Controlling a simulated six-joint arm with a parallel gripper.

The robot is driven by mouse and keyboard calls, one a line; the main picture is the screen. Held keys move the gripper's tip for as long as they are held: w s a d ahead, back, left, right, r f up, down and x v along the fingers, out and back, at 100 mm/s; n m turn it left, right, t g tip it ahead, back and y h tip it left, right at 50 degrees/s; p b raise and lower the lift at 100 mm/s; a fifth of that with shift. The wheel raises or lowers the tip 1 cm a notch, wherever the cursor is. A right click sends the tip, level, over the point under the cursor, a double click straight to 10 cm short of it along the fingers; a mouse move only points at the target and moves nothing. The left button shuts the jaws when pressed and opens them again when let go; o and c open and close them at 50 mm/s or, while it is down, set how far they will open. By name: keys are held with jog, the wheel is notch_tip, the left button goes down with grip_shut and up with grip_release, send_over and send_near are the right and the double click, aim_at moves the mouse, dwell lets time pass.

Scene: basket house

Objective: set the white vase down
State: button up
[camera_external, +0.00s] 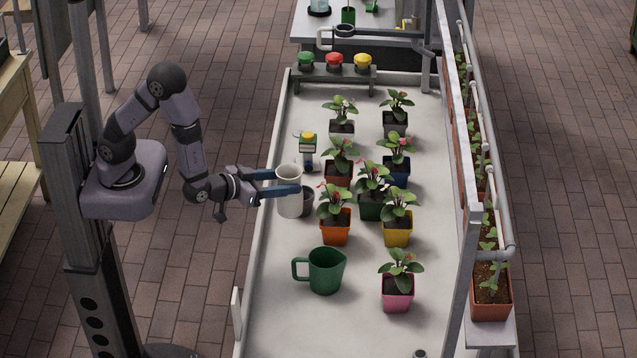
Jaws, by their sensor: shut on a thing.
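The white vase (289,207) is a pale, upright cylinder with an open top, near the left edge of the white table (279,304). My gripper (289,182) reaches in from the left with its blue fingers on either side of the vase's upper part, shut on it. The vase looks upright. I cannot tell whether its base touches the table. A dark grey pot (307,202) stands just right of the vase and is partly hidden behind it.
Several potted plants fill the table's middle, including an orange pot (335,228) close to the vase. A green jug (326,271) stands nearer the front. A small yellow-topped object (308,140) is behind the vase. Bare table lies left of the jug.

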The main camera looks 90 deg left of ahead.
aim_at(284, 216)
jog(key=shift+f, duration=0.75)
jog(key=shift+f+p, duration=0.4)
jog(key=shift+f, duration=4.6)
jog(key=shift+f, duration=0.15)
jog(key=o, duration=1.6)
jog(key=shift+o, duration=0.2)
